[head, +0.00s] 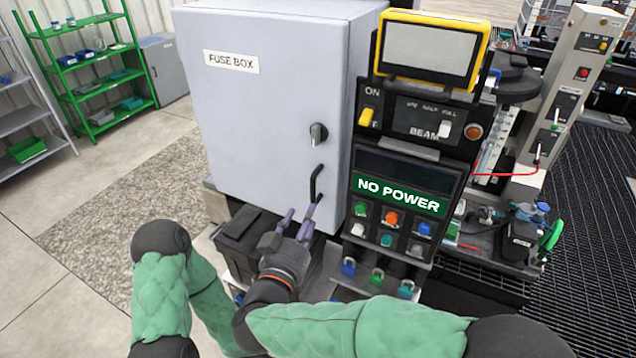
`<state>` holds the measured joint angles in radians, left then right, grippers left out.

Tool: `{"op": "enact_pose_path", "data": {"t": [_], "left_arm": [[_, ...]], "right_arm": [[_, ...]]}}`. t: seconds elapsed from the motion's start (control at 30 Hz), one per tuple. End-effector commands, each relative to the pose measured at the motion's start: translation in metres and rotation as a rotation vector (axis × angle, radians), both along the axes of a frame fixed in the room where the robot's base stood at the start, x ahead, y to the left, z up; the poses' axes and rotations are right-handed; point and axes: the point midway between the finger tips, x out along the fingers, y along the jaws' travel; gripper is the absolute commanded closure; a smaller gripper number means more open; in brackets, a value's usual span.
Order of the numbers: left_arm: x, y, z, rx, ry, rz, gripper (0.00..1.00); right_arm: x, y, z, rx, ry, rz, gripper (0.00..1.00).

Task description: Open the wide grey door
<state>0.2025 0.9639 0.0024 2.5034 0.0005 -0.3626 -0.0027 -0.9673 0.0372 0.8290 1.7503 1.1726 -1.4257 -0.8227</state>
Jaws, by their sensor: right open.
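The wide grey door (262,110) is the front of the grey fuse box, labelled "FUSE BOX", and it looks closed. A black rotary knob (318,133) sits near its right edge. A black bar handle (316,184) is below the knob. My right gripper (297,220) is open, with purple-grey fingertips just below and left of the handle's lower end. I cannot tell whether a fingertip touches the handle. My left arm shows at the lower left, but its gripper is out of view.
A control panel (407,165) reading "NO POWER" stands close to the right of the box, with a yellow-framed screen (432,48) on top. A dark bin (246,236) is under the box. Green shelves (96,85) stand at the back left. The floor to the left is clear.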

Motion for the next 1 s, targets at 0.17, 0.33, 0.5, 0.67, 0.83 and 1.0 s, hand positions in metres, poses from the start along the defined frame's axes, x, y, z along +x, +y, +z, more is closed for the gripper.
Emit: {"op": "enact_pose_path", "data": {"t": [0.17,0.33,0.5,0.67,0.83,1.0], "left_arm": [[0.000,0.000,0.004,0.000,0.001,0.000,0.52],[0.000,0.000,0.007,0.000,0.000,0.000,0.52],[0.000,0.000,0.010,0.000,0.000,0.000,0.52],[0.000,0.000,0.011,0.000,0.000,0.000,0.52],[0.000,0.000,0.011,0.000,0.000,0.000,0.52],[0.000,0.000,0.011,0.000,0.000,0.000,0.52]], "right_arm": [[0.029,-0.007,0.000,0.000,0.001,-0.005,0.54],[0.059,-0.013,0.000,0.000,0.001,-0.004,0.54],[0.082,-0.017,0.000,0.000,0.001,-0.002,0.54],[0.094,-0.019,0.000,0.000,0.000,0.000,0.54],[0.097,-0.020,0.000,0.000,0.000,0.000,0.54],[0.097,-0.020,0.000,0.000,0.000,0.001,0.54]]}}
